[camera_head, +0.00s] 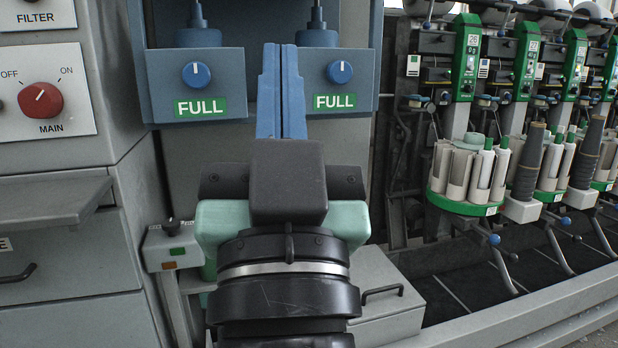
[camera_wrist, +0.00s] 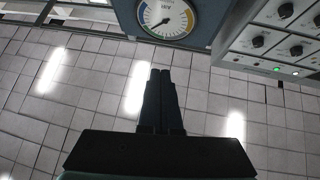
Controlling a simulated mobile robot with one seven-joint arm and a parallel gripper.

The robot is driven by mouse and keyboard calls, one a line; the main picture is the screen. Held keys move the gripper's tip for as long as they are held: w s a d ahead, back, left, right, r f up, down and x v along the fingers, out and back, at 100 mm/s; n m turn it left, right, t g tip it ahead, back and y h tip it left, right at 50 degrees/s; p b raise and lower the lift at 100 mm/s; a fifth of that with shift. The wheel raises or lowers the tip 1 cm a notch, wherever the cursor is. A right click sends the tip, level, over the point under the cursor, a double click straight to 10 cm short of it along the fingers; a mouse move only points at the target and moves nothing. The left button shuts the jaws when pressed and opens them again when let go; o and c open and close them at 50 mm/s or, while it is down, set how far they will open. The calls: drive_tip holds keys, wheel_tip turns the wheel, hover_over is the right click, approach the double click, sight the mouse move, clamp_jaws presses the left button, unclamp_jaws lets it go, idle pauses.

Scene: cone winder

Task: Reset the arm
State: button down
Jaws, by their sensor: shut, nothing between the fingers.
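My gripper (camera_head: 282,92) points upward in the middle of the head view. Its two long blue fingers lie side by side with no gap, and nothing is held between them. The fingers stand in front of the grey machine panel, between two boxes with blue knobs, each with a green FULL label. Whether the fingers touch the panel cannot be told. In the wrist view my gripper (camera_wrist: 161,72) shows dark and shut, below a round pressure gauge (camera_wrist: 166,18) and against a tiled ceiling.
A cabinet with a red MAIN knob (camera_head: 41,100) and a protruding grey shelf (camera_head: 50,201) stands at left. At right are winding units with a green-rimmed bobbin carousel (camera_head: 463,205).

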drive_tip(key=s+d+r+t+h+p, duration=0.1)
drive_tip(key=s+d+r+h, duration=0.1)
drive_tip(key=s+r, duration=0.4)
wheel_tip(320, 180, up, 37)
drive_tip(key=w+p, duration=0.2)
drive_tip(key=p, duration=3.5)
drive_tip(key=shift+r, duration=0.15)
